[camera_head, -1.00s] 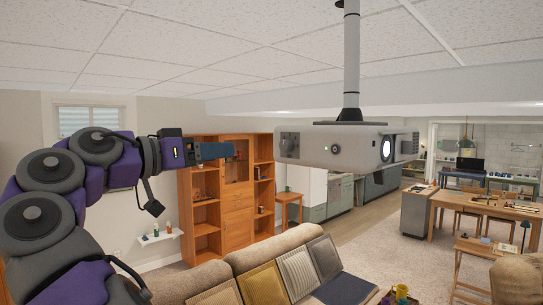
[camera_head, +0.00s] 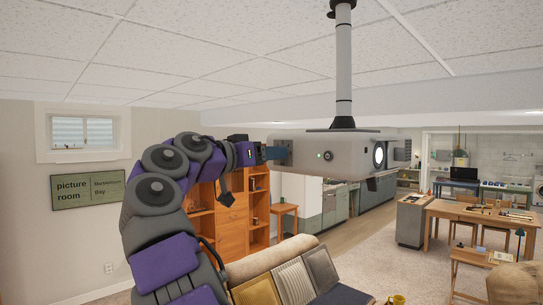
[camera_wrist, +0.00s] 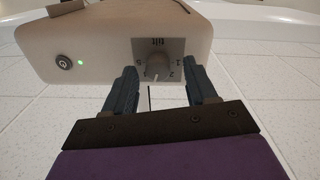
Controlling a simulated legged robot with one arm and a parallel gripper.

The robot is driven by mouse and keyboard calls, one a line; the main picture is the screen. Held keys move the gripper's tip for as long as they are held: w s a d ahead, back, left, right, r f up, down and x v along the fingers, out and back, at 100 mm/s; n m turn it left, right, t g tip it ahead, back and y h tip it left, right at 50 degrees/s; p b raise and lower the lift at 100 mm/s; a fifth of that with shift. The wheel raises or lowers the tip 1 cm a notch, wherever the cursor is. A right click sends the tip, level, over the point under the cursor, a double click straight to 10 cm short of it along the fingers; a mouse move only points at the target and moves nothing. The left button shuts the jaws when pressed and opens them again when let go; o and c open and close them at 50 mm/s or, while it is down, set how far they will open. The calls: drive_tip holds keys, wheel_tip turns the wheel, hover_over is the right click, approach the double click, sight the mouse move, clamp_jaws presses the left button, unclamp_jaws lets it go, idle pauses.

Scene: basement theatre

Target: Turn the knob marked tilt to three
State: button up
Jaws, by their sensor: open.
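The projector (camera_head: 340,155) hangs from a ceiling pole and also shows in the wrist view (camera_wrist: 100,40). Its tilt knob (camera_wrist: 158,66) is a round grey dial on a square plate with "tilt" printed above and numbers around it, too small to read surely. My gripper (camera_wrist: 160,78) is open. Its two blue-grey fingers stand apart on the left and right of the knob, and I see no contact. In the head view my gripper (camera_head: 278,153) is at the projector's left end and hides the knob there.
A power button (camera_wrist: 63,62) with a lit green light (camera_wrist: 81,63) is left of the knob plate. The ceiling (camera_head: 200,55) is close above. A sofa (camera_head: 275,262) and wooden shelves (camera_head: 232,205) are below.

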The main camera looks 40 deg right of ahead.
drive_tip(key=shift+d, duration=0.75)
drive_tip(key=shift+c, duration=0.3)
drive_tip(key=c, duration=1)
drive_tip(key=n+p, duration=0.2)
drive_tip(key=n, duration=0.1)
drive_tip(key=o, duration=1.1)
drive_tip(key=shift+w+a, duration=0.1)
drive_tip(key=shift+w, duration=0.05)
drive_tip(key=shift+c, duration=0.2)
